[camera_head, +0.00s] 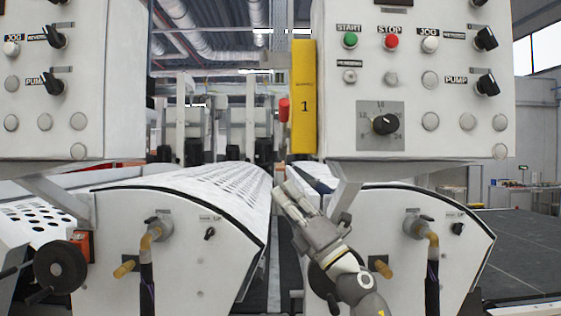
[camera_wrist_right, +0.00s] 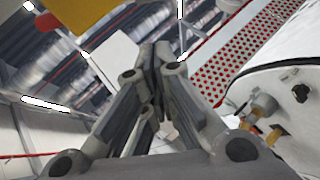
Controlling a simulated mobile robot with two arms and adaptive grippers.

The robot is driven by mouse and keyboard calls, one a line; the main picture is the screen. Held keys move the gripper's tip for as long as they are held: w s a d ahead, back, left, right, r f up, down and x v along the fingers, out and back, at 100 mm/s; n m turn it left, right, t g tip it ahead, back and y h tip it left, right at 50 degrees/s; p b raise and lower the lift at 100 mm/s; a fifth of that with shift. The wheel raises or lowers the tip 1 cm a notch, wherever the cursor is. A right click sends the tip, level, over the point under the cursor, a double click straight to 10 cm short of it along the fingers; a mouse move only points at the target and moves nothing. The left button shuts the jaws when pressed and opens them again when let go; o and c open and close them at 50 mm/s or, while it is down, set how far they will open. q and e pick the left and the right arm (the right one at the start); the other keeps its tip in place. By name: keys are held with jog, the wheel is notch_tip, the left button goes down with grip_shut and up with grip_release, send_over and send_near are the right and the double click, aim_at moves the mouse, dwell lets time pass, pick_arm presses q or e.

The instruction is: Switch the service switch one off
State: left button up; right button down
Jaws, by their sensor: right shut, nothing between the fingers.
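A tall yellow box marked "1" (camera_head: 304,97) is fixed to the left side of the right control cabinet. A red knob (camera_head: 283,110) sticks out from its left side; its switch position is too small to tell. The yellow box (camera_wrist_right: 93,12) and red knob (camera_wrist_right: 47,23) also show at the top left of the right wrist view. My right gripper (camera_head: 281,191) is shut and empty, below the yellow box and apart from it. Its closed fingers (camera_wrist_right: 155,62) fill the middle of the right wrist view. My left gripper is not in view.
The right cabinet (camera_head: 345,105) carries buttons and black knobs; a similar cabinet (camera_head: 92,130) stands at left. Below are white machine housings with yellow-ended hoses (camera_head: 152,235) (camera_head: 425,237). A gap lies between the housings.

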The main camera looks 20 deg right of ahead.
jog(key=w+r+p, duration=0.2)
jog(key=w+r, duration=0.2)
jog(key=r, duration=0.1)
jog(key=shift+r, duration=0.35)
jog(key=shift+w+a, duration=0.1)
